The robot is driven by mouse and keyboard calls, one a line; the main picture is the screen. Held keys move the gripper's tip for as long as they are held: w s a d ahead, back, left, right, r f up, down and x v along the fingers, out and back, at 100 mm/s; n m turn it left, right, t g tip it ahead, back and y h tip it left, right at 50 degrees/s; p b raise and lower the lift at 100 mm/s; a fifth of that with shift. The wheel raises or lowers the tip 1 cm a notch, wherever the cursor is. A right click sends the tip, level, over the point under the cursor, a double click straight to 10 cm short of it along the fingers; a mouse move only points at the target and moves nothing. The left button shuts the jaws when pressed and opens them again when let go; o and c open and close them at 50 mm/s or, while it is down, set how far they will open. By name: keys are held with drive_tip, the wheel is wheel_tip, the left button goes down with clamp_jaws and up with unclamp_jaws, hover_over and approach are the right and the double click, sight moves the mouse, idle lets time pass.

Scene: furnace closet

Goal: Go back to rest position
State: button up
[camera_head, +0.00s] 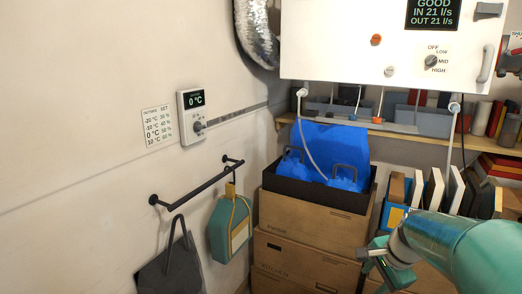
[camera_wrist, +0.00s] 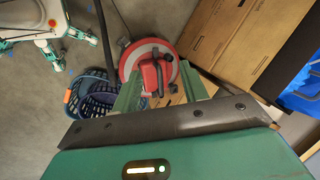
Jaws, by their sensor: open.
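My gripper (camera_head: 373,262) is at the lower right in the head view, at the end of my green arm, in front of the stacked boxes. In the wrist view my gripper (camera_wrist: 160,90) shows two green fingers spread apart with nothing held between them. A red and grey round device (camera_wrist: 148,62) lies beyond the fingers, on or near the floor. It appears apart from them, though its lower part is partly hidden by my gripper.
Cardboard boxes (camera_head: 312,222) stand stacked, topped by a black tray (camera_head: 318,192) with blue things. A white control panel (camera_head: 345,55) hangs above. A thermostat (camera_head: 192,112) and a rail (camera_head: 190,186) with hanging bags are on the left wall.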

drive_tip(key=s+a+r+n+t, duration=0.1)
drive_tip(key=s+a+r+n, duration=0.2)
drive_tip(key=s+a+n, duration=0.3)
drive_tip(key=s+a+r+n+h, duration=0.1)
drive_tip(key=s+a+r+n, duration=0.2)
drive_tip(key=s+a+n, duration=0.3)
drive_tip(key=s+n, duration=0.3)
drive_tip(key=s, duration=0.4)
drive_tip(key=shift+r+t, duration=0.3)
drive_tip(key=shift+t, duration=0.1)
